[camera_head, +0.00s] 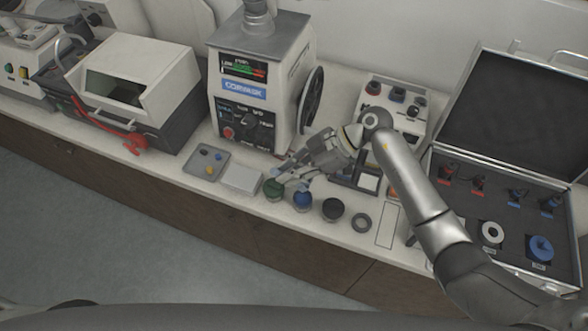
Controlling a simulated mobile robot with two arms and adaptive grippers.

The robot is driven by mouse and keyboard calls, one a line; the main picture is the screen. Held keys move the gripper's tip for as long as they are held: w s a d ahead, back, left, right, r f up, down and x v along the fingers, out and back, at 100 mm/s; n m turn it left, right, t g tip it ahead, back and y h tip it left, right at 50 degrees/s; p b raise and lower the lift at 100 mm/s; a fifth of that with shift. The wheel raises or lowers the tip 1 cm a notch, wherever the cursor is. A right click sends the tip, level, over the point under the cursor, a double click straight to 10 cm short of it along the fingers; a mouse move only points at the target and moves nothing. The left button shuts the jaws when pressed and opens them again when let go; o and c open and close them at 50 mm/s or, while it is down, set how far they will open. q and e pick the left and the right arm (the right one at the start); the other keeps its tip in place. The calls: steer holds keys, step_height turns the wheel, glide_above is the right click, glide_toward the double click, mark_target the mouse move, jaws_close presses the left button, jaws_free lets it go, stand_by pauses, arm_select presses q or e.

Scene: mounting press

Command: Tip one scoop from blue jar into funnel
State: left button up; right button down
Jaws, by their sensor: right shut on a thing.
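The blue jar (302,202) stands on the bench near its front edge, between a green jar (273,190) and a black jar (333,209). My right gripper (284,172) is just above and behind the green and blue jars. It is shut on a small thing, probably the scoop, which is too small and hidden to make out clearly. I cannot tell whether the scoop holds powder. The mounting press (262,85) stands behind the jars with a grey metal top and a cylinder above it. I cannot make out a separate funnel. My left gripper is not in view.
An open case (470,205) is at the right. A white-lidded machine (133,75) stands left.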

steer(key=shift+f+b, duration=0.45)
steer(key=shift+f, duration=0.05)
step_height(320, 180, down, 4)
steer(key=b, duration=0.4)
steer(key=shift+d, duration=0.15)
steer(key=shift+f, duration=0.2)
steer(key=shift+d+f+b, duration=0.1)
steer(key=shift+f+b, duration=0.55)
steer(key=shift+f, duration=0.8)
steer(key=shift+p, duration=0.35)
step_height(320, 180, up, 6)
steer(key=p, duration=0.7)
steer(key=shift+r+p, duration=0.25)
steer(key=shift+p, duration=0.05)
